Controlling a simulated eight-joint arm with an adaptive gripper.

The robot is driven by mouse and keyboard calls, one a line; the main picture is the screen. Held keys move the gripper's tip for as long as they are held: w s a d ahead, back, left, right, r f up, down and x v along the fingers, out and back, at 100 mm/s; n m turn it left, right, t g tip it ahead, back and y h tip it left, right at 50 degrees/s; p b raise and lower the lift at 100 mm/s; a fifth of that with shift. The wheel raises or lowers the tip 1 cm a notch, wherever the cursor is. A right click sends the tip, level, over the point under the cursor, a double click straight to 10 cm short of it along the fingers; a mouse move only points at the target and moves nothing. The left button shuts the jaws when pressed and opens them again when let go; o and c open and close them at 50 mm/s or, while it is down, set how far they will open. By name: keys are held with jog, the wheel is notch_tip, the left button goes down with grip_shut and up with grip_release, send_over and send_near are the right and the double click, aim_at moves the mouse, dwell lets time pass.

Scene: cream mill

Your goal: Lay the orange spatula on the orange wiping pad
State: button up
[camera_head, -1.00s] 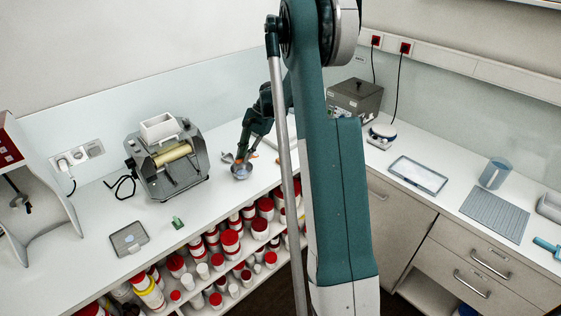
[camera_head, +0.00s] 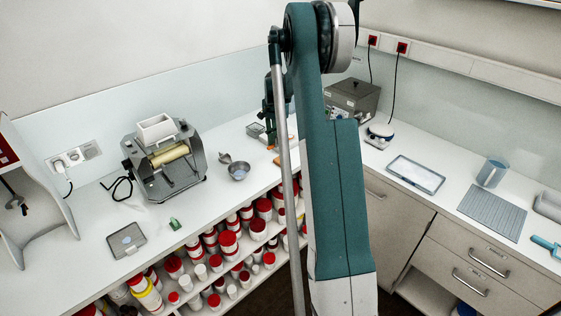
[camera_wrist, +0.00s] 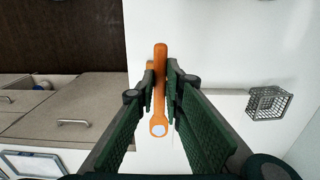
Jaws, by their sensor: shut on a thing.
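My gripper (camera_wrist: 160,85) is shut on the orange spatula (camera_wrist: 159,98) in the wrist view. The spatula lies lengthwise between the green fingers, with a pale round patch on its near end. It is over or near the white counter. In the head view my gripper (camera_head: 270,140) is at the back of the left counter, right of the metal bowl, partly behind my arm. A small orange patch (camera_head: 277,160) shows below it near the counter's front edge; I cannot tell whether it is the wiping pad. The pad is not clearly seen in the wrist view.
A metal bowl (camera_head: 238,172) stands left of my gripper. A wire basket (camera_wrist: 268,103) is close on the right in the wrist view. The roller mill (camera_head: 165,160) stands further left. A grey box (camera_head: 352,98) and a scale (camera_head: 380,132) are on the right counter.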

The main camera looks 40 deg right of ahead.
jog(key=shift+f, duration=0.15)
jog(key=shift+f, duration=3)
jog(key=shift+f+p, duration=0.35)
jog(key=shift+f, duration=1.5)
jog(key=shift+f, duration=0.1)
jog(key=o, duration=0.3)
jog(key=shift+f, duration=0.1)
jog(key=o, duration=0.5)
